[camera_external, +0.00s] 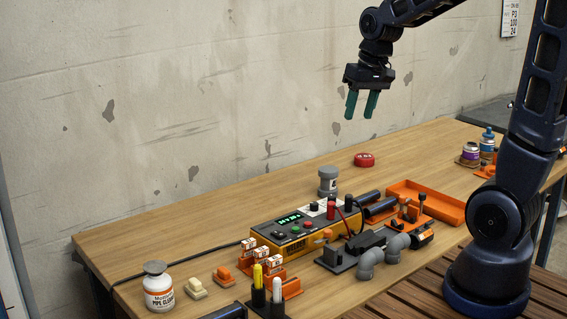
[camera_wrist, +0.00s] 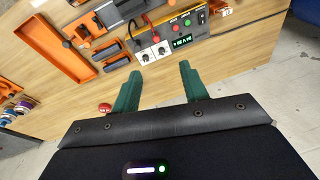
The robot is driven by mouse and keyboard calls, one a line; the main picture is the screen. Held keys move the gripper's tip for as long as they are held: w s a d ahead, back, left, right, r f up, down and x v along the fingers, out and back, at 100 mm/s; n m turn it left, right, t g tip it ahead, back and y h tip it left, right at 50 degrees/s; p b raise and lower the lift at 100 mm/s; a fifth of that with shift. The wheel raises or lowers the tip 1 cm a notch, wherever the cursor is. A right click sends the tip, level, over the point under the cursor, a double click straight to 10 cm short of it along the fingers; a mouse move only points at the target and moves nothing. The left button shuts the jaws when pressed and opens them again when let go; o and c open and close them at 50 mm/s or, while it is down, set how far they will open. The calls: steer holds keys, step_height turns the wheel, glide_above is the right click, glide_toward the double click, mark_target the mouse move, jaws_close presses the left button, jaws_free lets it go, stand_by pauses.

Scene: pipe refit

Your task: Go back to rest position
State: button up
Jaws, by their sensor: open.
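My gripper (camera_external: 361,104) hangs in the air above the back of the table, in front of the wall. Its two green fingers point down and are apart, with nothing between them. In the wrist view my gripper (camera_wrist: 156,84) also shows spread and empty, with the table beyond it. It touches nothing.
The air around my gripper is clear.

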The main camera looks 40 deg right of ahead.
steer(key=s+r+n+t, duration=0.1)
steer(key=s+r, duration=0.2)
steer(key=s, duration=0.5)
steer(key=s+r+t+h, duration=0.1)
steer(key=s+r, duration=0.2)
steer(key=s, duration=0.5)
steer(key=shift+s+d+n, duration=0.15)
steer(key=shift+s+n, duration=0.25)
